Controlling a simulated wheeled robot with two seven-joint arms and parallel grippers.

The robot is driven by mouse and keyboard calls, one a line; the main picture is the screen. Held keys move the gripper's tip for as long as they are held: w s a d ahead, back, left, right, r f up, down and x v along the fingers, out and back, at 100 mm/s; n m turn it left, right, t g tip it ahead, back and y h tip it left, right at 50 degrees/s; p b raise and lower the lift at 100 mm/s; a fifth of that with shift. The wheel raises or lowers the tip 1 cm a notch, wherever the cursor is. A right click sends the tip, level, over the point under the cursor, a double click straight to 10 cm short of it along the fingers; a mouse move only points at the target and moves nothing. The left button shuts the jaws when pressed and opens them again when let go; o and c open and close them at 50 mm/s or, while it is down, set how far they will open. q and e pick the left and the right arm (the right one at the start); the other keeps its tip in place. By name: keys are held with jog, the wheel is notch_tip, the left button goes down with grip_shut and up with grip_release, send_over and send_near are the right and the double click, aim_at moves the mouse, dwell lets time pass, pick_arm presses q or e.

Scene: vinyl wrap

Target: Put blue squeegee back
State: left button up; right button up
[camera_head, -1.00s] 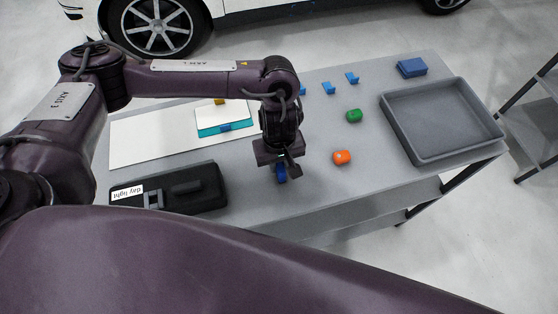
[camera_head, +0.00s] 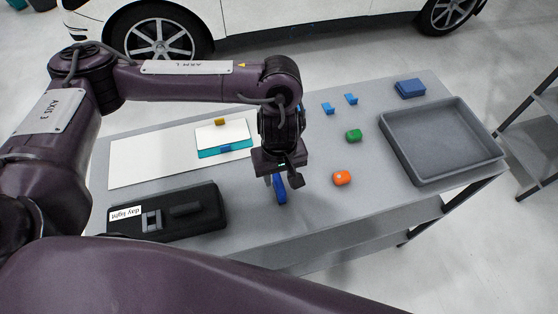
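The blue squeegee (camera_head: 280,191) is below my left gripper (camera_head: 283,181), near the table's front edge. Its upper end is hidden by the gripper, and its lower end appears to be at the tabletop. The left gripper points down, with its fingers apart on either side of the squeegee; contact is hard to make out. The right gripper is not in view.
A black box labelled "day light" (camera_head: 186,209) lies to the left. A white sheet (camera_head: 150,160) and a teal-and-white pad (camera_head: 222,138) are behind it. Orange (camera_head: 342,178) and green (camera_head: 353,135) pieces, small blue pieces (camera_head: 327,108) and a grey tray (camera_head: 440,175) are to the right.

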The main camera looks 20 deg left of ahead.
aim_at(279, 182)
pick_arm(q)
notch_tip(279, 182, up, 6)
jog(key=shift+f, duration=0.1)
jog(key=shift+r, duration=0.65)
